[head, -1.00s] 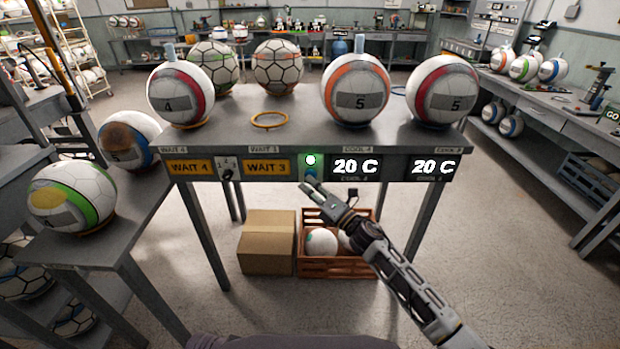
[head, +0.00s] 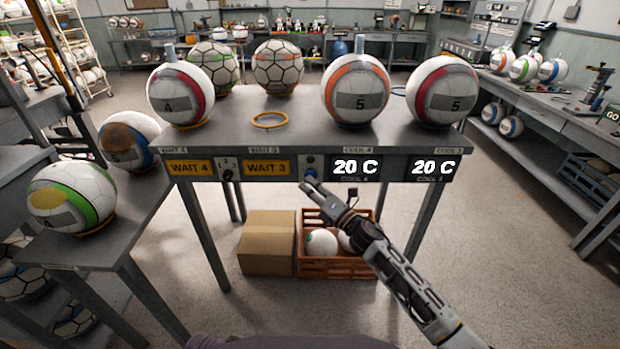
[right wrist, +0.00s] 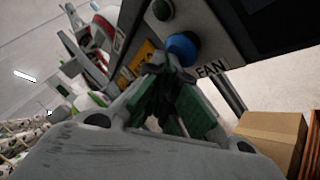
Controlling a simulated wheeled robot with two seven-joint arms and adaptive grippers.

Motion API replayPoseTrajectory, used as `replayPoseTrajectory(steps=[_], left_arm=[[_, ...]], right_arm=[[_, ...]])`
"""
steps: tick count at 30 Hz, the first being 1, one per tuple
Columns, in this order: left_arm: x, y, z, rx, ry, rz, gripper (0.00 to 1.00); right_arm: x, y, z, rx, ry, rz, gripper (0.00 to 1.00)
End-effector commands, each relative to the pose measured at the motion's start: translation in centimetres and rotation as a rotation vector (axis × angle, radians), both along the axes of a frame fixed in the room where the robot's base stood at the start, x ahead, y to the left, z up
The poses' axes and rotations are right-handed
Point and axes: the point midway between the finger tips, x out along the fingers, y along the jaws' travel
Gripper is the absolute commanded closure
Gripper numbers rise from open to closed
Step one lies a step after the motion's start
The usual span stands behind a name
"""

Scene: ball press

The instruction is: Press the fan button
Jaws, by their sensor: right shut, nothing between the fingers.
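The fan button is a round blue knob (right wrist: 183,48) beside the word FAN in the right wrist view. In the head view it is a small blue spot (head: 311,174) on the table's front panel, between the WAIT 3 sign and the left 20 C display. A small round lamp (head: 310,160) above it is dark; it also shows in the right wrist view (right wrist: 163,10). My right gripper (head: 306,183) is shut and empty, its tips just below the button. In the right wrist view its fingertips (right wrist: 164,62) are close to the button; I cannot tell whether they touch. My left gripper is not in view.
The table (head: 300,131) carries several balls and an empty orange ring (head: 269,121). A switch (head: 228,168) sits between the two WAIT signs. Below stand a cardboard box (head: 267,243) and a crate (head: 340,268) with balls. A side bench (head: 110,215) with balls is at left.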

Motion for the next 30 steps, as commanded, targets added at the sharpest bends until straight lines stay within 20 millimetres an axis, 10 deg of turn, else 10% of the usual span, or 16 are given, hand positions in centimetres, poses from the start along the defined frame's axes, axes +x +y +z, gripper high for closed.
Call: replayPoseTrajectory(steps=[30], left_arm=[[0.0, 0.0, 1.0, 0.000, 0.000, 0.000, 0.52]], right_arm=[[-3.3, 0.0, 0.0, 0.000, 0.001, 0.001, 1.00]])
